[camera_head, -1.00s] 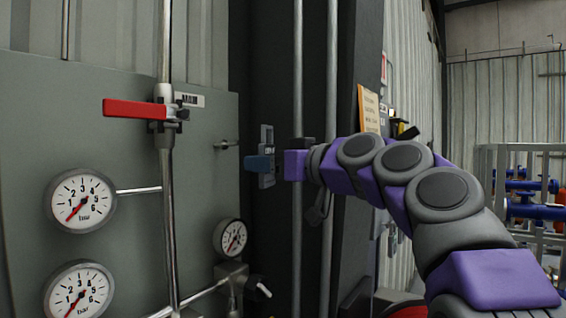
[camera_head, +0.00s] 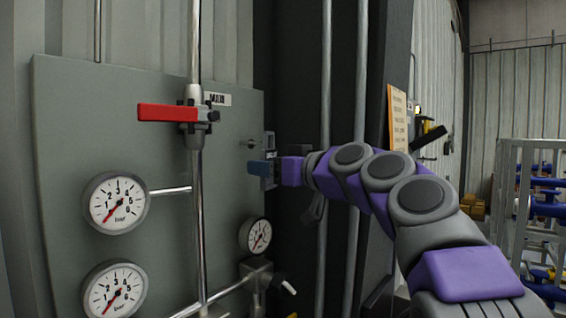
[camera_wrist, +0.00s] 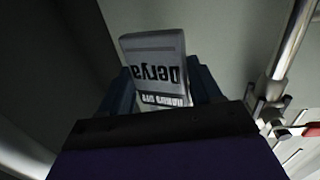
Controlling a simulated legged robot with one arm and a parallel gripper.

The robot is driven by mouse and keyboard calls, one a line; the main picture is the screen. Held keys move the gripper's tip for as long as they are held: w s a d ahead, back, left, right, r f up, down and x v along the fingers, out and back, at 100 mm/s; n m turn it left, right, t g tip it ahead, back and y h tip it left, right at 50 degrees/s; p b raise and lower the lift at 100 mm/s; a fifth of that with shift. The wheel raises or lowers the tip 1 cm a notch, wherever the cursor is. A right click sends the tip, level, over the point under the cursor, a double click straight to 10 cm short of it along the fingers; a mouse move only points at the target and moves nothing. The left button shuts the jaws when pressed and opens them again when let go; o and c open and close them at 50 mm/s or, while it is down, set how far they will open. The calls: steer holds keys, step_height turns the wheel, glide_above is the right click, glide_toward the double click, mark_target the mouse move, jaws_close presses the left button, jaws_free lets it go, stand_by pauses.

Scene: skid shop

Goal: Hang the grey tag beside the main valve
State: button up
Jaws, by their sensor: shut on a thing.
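The main valve (camera_head: 195,115) has a red handle pointing left and a "MAIN" label (camera_head: 217,99) beside it. Right of it, a small metal peg (camera_head: 250,143) sticks out of the panel. My gripper (camera_head: 264,169) is shut on the grey tag (camera_head: 269,142), at the panel's right edge, just right of the peg. In the wrist view, the tag (camera_wrist: 155,60) stands between the fingers of my gripper (camera_wrist: 162,88), with "Derya" printed upside down. The peg's tip is close to the tag; I cannot tell whether they touch.
The grey panel (camera_head: 70,160) carries several pressure gauges, including one at left (camera_head: 117,203) and a small one (camera_head: 255,236) below my gripper. A vertical pipe (camera_head: 197,220) runs below the valve. Dark posts and pipes (camera_head: 325,240) stand to the right.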

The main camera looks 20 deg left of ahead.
steer(key=shift+w+a, duration=0.2)
steer(key=shift+a, duration=0.5)
steer(key=shift+w+d+r+p, duration=0.2)
steer(key=shift+w+d+p, duration=0.15)
steer(key=shift+p, duration=0.55)
steer(key=shift+w+a+f+p, duration=0.15)
steer(key=shift+a+p, duration=0.15)
steer(key=shift+a, duration=0.2)
steer(key=a, duration=0.1)
steer(key=a+f+b, duration=0.1)
steer(key=shift+w+a, duration=0.15)
steer(key=shift+a, duration=0.2)
steer(key=shift+c, duration=0.3)
steer(key=shift+f, duration=0.15)
steer(key=shift+c, duration=0.3)
steer(key=shift+w+d, duration=0.15)
steer(key=shift+d, duration=0.2)
steer(key=shift+a, duration=0.25)
